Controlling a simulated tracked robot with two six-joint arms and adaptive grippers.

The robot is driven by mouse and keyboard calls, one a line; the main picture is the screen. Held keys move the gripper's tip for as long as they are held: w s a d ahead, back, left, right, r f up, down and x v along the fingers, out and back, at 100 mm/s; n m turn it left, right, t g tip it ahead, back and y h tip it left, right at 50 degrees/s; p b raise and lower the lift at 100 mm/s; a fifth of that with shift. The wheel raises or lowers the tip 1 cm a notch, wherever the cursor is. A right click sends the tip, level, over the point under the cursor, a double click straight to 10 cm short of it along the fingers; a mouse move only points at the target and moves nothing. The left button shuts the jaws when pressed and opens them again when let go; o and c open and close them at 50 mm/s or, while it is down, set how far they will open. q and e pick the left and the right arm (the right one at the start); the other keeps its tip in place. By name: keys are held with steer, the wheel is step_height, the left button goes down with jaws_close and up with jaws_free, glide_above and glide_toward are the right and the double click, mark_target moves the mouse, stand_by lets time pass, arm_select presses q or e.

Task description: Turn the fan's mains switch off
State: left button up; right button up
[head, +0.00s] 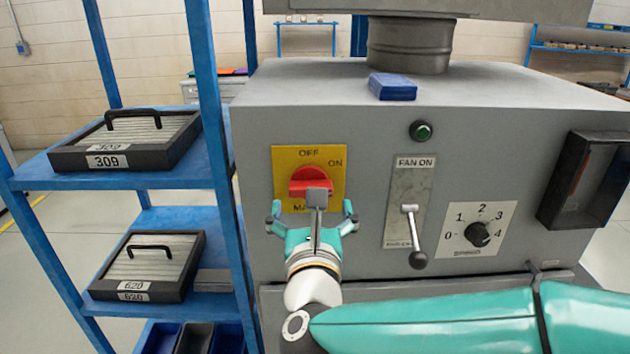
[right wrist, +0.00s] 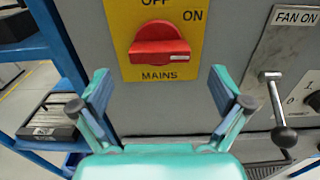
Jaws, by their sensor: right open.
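The red mains switch (head: 310,180) sits on a yellow plate (head: 282,164) marked OFF at the top, ON at the right and MAINS below. In the right wrist view the red switch (right wrist: 158,45) has its bar roughly horizontal, with a white mark at its right end, on the ON side. My right gripper (head: 312,210) is open and empty in front of the plate, just below the switch. In the right wrist view its fingers (right wrist: 160,78) are spread to either side, below the switch and apart from it. My left gripper is not in view.
Right of the plate are a lever (head: 409,225) with a black ball hanging down, a green lamp (head: 422,131) and a speed dial (head: 478,234). A blue box (head: 392,86) lies on the cabinet top. A blue shelf (head: 170,178) with numbered filters stands close on the left.

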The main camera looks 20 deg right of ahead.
steer(key=p+x, duration=0.1)
steer(key=x, duration=0.4)
steer(key=shift+w+d, duration=0.1)
steer(key=shift+w, duration=0.3)
